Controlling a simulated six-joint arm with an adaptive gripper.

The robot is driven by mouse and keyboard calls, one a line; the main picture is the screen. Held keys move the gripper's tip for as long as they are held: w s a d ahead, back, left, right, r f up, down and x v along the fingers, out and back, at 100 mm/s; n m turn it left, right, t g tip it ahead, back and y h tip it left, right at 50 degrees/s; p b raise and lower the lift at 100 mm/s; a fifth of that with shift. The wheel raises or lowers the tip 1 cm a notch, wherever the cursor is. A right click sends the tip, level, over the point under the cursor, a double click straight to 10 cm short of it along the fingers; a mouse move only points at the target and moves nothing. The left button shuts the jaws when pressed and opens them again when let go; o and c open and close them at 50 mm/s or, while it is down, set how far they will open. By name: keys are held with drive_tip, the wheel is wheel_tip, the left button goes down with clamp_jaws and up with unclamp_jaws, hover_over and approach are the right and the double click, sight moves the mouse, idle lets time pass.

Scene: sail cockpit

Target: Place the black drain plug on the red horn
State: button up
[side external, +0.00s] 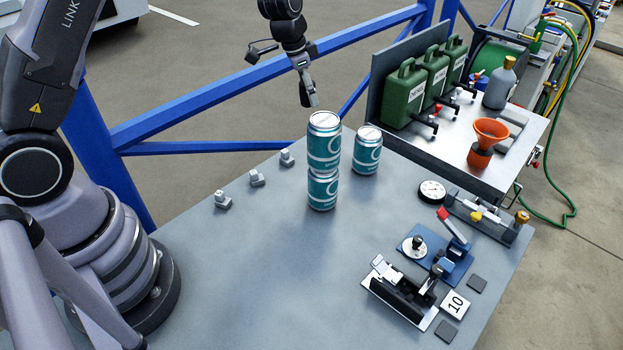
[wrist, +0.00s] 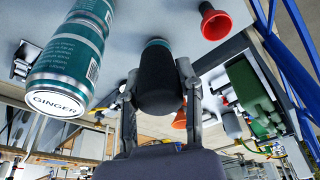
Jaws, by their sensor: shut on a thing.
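My gripper (wrist: 158,82) is shut on the black drain plug (wrist: 161,96), which sits between its two fingers in the wrist view. In the side view my gripper (side external: 308,90) hangs above and to the left of the stacked cans, clear of the table. The red horn (wrist: 217,27) stands on the grey surface at the top right of the wrist view, apart from the plug. I cannot make out the horn in the side view; it may be hidden behind the cans.
Two teal cans (side external: 323,190) are stacked mid-table, with a single can (side external: 367,152) beside them. A blue rail (side external: 230,92) runs behind. An orange funnel (side external: 490,135) and green canisters (side external: 403,95) stand on a side bench.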

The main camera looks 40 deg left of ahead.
drive_tip(key=s+a+r+n, duration=0.1)
drive_tip(key=s+a, duration=0.1)
drive_tip(key=a, duration=0.1)
drive_tip(key=w+f, duration=0.3)
drive_tip(key=w, duration=0.1)
drive_tip(key=w+a+f, duration=0.1)
drive_tip(key=w+f, duration=0.1)
drive_tip(key=w, duration=0.2)
drive_tip(key=w+f, duration=0.3)
drive_tip(key=w, duration=0.1)
drive_tip(key=shift+w+a+f, duration=0.25)
drive_tip(key=shift+a+f, duration=0.05)
drive_tip(key=shift+f, duration=0.05)
drive_tip(key=shift+w+f, duration=0.1)
drive_tip(key=shift+f, duration=0.15)
drive_tip(key=shift+a+x, duration=0.1)
drive_tip(key=shift+x, duration=0.7)
drive_tip(key=shift+a+x, duration=0.15)
drive_tip(key=shift+x, duration=0.7)
drive_tip(key=shift+f, duration=0.15)
drive_tip(key=o, duration=1)
drive_tip(key=shift+s, duration=0.25)
drive_tip(key=shift+o, duration=0.2)
